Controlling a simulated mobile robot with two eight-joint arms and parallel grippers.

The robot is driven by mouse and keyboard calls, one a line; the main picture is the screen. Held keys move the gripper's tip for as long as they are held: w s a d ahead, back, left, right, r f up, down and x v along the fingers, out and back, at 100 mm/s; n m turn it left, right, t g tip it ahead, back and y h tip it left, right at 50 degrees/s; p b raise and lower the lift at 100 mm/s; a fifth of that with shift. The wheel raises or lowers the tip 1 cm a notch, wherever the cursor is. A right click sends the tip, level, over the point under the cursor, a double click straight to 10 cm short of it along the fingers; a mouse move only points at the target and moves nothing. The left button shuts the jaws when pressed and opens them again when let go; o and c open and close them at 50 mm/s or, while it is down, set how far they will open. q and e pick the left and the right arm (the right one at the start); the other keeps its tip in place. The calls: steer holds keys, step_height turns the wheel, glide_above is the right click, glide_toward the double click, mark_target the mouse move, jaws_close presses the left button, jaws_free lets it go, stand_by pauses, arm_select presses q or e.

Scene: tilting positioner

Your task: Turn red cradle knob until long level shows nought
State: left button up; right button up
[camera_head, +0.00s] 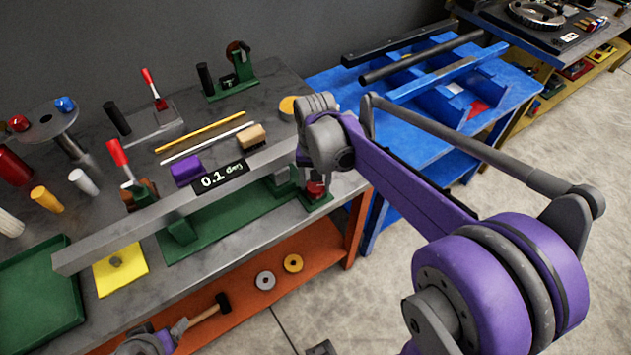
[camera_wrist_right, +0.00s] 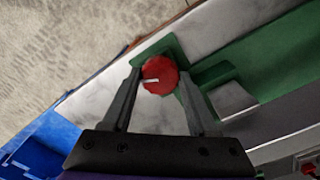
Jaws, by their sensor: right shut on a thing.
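The long level (camera_head: 130,228) is a grey bar lying across green supports on the bench. Its black display (camera_head: 220,178) reads 0.1 deg. The red knob (camera_head: 316,188) is on a green bracket at the right end of the cradle (camera_head: 225,220). The knob shows better in the right wrist view (camera_wrist_right: 160,75), with a white pointer mark aimed left. My right gripper (camera_wrist_right: 158,80) is shut on the knob, one finger on each side. My left gripper does not show; purple-grey parts of my arm show at the bottom.
Behind the level are a purple block (camera_head: 187,170), a tan block (camera_head: 251,136) and rods. A green tray (camera_head: 40,300) and yellow plate (camera_head: 119,268) lie in front. A hammer (camera_head: 205,312) and two rings lie on the orange lower shelf. A blue table (camera_head: 440,140) stands right.

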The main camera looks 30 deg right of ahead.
mark_target(315, 186)
steer(key=shift+m, duration=0.4)
steer(key=o, duration=1.4)
steer(key=shift+c, duration=0.2)
step_height(315, 186, up, 11)
steer(key=shift+p, duration=0.4)
steer(key=shift+f, duration=0.1)
steer(key=s+a+f+n+t, duration=0.2)
steer(key=s+a+f+n, duration=0.1)
steer(key=s+f, duration=0.2)
steer(key=s+a+f+n+t, duration=0.3)
steer(key=s+f, duration=0.3)
steer(key=s, duration=0.4)
steer(key=shift+a+n+p, duration=0.35)
steer(key=shift+a+n, duration=0.05)
steer(key=shift+n, duration=0.4)
steer(key=shift+w+f, duration=0.1)
